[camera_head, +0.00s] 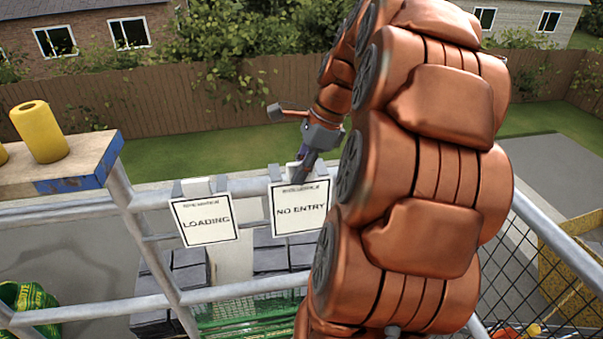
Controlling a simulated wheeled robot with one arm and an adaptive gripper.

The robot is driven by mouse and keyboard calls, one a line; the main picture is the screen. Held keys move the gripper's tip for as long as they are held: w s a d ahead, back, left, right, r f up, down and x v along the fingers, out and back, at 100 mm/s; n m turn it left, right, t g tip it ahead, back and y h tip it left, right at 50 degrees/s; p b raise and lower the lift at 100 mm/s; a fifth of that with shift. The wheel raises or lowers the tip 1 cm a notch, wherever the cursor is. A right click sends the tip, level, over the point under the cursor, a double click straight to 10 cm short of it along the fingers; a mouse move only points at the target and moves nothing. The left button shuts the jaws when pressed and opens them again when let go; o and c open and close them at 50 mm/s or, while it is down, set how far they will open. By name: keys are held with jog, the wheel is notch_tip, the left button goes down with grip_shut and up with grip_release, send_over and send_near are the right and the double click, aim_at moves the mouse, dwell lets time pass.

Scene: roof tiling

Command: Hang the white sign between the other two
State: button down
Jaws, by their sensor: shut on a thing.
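A white sign reading "LOADING" (206,220) hangs by grey hooks on the top rail (249,187), left of centre. A white sign reading "NO ENTRY" (301,208) is just right of it at the same rail, nearly upright. A narrow gap separates the two signs. My gripper (301,173) is at the top edge of the "NO ENTRY" sign, pointing down and shut on it. Whether this sign's hooks rest on the rail is unclear. No third sign shows; my copper arm hides the rail further right.
A wooden board (60,165) with a yellow roll (40,132) lies at the left. Dark stacked tiles (270,252) and green netting (250,310) lie behind and below the rails. A yellow frame (565,265) and mesh stand at the right.

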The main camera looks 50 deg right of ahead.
jog(key=w+d+f, duration=0.2)
jog(key=w+f, duration=0.1)
jog(key=f, duration=0.1)
jog(key=shift+w+d, duration=0.35)
jog(key=shift+d, duration=0.05)
dwell(0.9)
jog(key=c, duration=1.1)
grip_release()
jog(key=shift+c, duration=0.2)
jog(key=shift+v, duration=5.95)
